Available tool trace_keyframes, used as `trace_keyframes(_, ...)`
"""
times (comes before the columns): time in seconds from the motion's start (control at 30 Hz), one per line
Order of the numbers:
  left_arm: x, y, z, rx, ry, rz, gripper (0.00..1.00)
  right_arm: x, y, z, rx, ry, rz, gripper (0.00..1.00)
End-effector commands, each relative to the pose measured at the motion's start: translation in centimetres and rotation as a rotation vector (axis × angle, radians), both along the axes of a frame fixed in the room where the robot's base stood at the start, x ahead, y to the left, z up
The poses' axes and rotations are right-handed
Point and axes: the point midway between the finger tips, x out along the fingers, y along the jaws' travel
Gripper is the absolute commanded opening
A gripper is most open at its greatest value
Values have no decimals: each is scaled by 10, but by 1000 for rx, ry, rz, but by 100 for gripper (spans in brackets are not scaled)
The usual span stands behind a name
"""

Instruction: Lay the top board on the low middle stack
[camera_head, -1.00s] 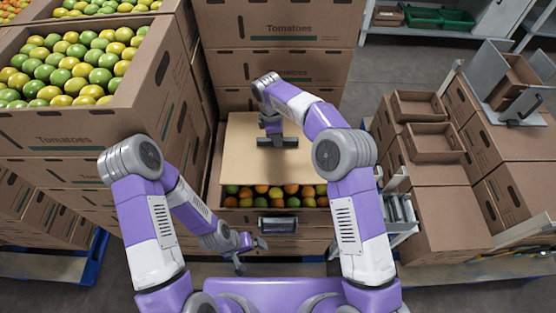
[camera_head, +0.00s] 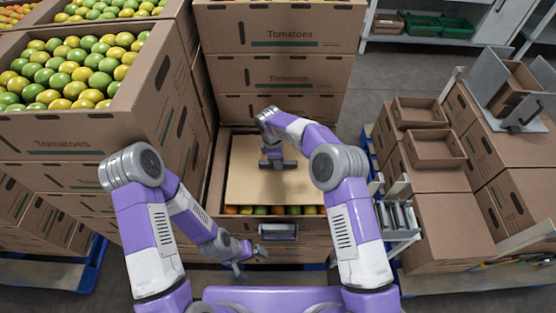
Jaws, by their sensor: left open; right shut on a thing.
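The top board (camera_head: 255,187) is a flat tan sheet lying over the low middle stack (camera_head: 226,223), a brown carton stack with tomatoes showing along its near edge. I cannot tell whether the board fully rests on the carton. My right gripper (camera_head: 278,164) is shut on the board near its far part. My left gripper (camera_head: 243,262) is open and empty, low in front of the stack's near side. A small grey plate or handle (camera_head: 279,231) shows at the stack's near face.
Tall tomato cartons (camera_head: 60,138) with open fruit stand at left, and closed "Tomatoes" cartons (camera_head: 280,73) rise behind. Small empty boxes (camera_head: 435,150) on brown cartons stand at right. A grey rack (camera_head: 400,218) is near my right arm. Grey floor shows at the back right.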

Motion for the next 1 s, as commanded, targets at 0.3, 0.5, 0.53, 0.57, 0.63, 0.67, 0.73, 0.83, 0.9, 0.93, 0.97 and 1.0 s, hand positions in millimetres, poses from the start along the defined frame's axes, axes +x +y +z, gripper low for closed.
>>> trace_keyframes(0.3, 0, 0, -2, 0, 0, 0, 100, 0, 0, -3, 0, 1, 0, 46)
trace_keyframes(0.5, 0, 0, -2, 0, 0, 0, 100, 0, 0, -2, 0, 1, 0, 48)
trace_keyframes(0.53, 0, 0, -2, 0, 0, 0, 100, 0, 0, -2, 0, 1, 0, 48)
trace_keyframes(0.57, 0, 0, -2, 0, 0, 0, 100, 0, 0, -2, 0, 1, 0, 48)
trace_keyframes(0.63, 0, 0, -1, 0, 0, 0, 100, 0, 0, -1, 0, 0, 0, 48)
trace_keyframes(0.67, 0, 0, 1, 0, 0, 0, 100, 0, 0, 1, 0, 0, 0, 48)
trace_keyframes(0.73, 0, 0, 1, 0, 0, 0, 100, 0, 1, 8, 0, -2, 0, 48)
trace_keyframes(0.83, 0, 0, 2, 0, 0, 0, 100, 1, 3, 25, 1, -4, -1, 48)
trace_keyframes(0.9, 0, 0, 4, 0, 0, 0, 100, 1, 5, 41, 0, -4, -1, 48)
trace_keyframes(0.93, 0, 0, 4, 0, 0, 0, 100, 1, 6, 48, 1, -5, 0, 48)
trace_keyframes(0.97, 0, 0, 5, 0, 0, 0, 100, 1, 7, 54, 1, -4, -1, 48)
trace_keyframes(1.0, 0, 0, 6, 0, 0, 0, 100, 1, 8, 63, 1, -4, -1, 48)
